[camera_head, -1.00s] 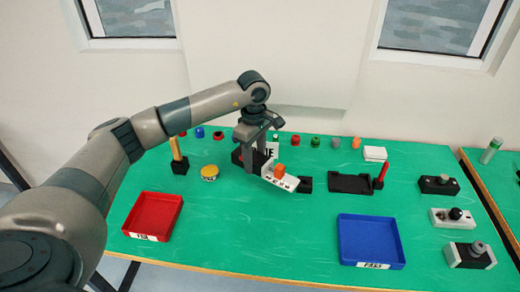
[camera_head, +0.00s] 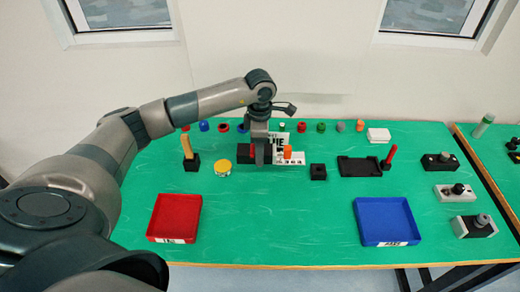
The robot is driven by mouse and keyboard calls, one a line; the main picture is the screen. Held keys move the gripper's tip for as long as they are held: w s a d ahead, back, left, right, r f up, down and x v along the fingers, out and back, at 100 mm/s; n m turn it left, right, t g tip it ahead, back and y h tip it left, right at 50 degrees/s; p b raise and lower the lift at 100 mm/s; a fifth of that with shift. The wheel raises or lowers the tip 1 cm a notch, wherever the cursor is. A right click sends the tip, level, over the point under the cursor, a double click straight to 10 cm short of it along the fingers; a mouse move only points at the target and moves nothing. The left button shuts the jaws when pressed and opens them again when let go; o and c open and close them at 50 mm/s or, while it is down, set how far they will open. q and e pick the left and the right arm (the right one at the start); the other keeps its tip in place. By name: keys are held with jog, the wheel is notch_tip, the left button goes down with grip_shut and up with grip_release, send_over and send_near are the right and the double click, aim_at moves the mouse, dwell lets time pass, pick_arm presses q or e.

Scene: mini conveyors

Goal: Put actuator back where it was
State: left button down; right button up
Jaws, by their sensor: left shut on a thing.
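The actuator, a white block with an orange knob (camera_head: 287,154), is at the back middle of the green table. My left gripper (camera_head: 260,160) comes down from above at its left end and is shut on it. The fingers hide the grip point. I cannot tell whether the actuator touches the table. A dark block with reddish parts (camera_head: 228,154) lies just left of the fingers, partly hidden. My right gripper is not in view.
A small black socket block (camera_head: 318,172) and a black tray (camera_head: 358,167) stand to the right. A red bin (camera_head: 174,231) and a blue bin (camera_head: 386,236) lie in front. Several control boxes line the right edge, including a white one (camera_head: 455,193). The middle front is clear.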

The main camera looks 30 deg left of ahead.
aim_at(259, 174)
pick_arm(q)
jog(key=shift+f+b, duration=0.35)
jog(key=shift+f, duration=0.3)
jog(key=shift+f+b, duration=0.65)
jog(key=shift+f, duration=0.85)
jog(key=shift+f+b, duration=0.35)
jog(key=shift+f, duration=0.8)
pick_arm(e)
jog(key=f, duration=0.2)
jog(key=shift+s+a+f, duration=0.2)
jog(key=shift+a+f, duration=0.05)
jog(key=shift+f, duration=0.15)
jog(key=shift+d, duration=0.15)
pick_arm(q)
jog(key=shift+f+b, duration=0.65)
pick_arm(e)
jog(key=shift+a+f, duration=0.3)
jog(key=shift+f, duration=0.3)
pick_arm(q)
jog(key=c, duration=0.9)
grip_release()
